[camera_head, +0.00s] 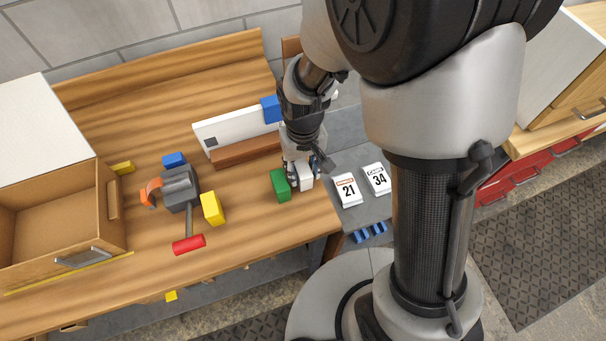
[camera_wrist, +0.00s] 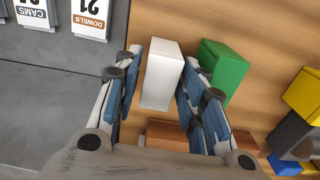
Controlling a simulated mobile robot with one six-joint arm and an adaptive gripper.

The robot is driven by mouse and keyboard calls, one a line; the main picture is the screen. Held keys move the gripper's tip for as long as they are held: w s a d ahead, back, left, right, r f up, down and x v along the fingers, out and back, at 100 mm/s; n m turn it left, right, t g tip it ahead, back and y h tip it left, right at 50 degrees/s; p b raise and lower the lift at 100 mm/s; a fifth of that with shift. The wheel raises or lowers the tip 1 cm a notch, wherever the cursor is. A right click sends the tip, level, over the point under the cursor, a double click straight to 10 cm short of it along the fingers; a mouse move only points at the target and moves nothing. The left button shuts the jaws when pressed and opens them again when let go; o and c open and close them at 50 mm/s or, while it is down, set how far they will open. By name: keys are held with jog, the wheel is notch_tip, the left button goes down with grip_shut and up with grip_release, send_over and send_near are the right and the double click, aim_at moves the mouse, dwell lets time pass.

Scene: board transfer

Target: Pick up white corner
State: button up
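The white corner (camera_head: 306,183) is a small white block near the right end of the wooden bench, beside a green block. In the wrist view the white corner (camera_wrist: 161,78) stands between the two fingers of my gripper (camera_wrist: 163,58). The fingers are spread on either side of it. A narrow gap shows at the left finger; whether the right finger touches it I cannot tell. In the head view my gripper (camera_head: 301,166) reaches down over the block and hides part of it.
The green block (camera_wrist: 222,70) is close beside the right finger. A white board (camera_head: 222,131) stands behind. Number cards (camera_head: 347,190) are right, on a grey surface.

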jog(key=shift+f, duration=0.45)
jog(key=shift+r, duration=0.1)
jog(key=shift+c, duration=0.6)
jog(key=c, duration=0.5)
jog(key=shift+c, duration=0.2)
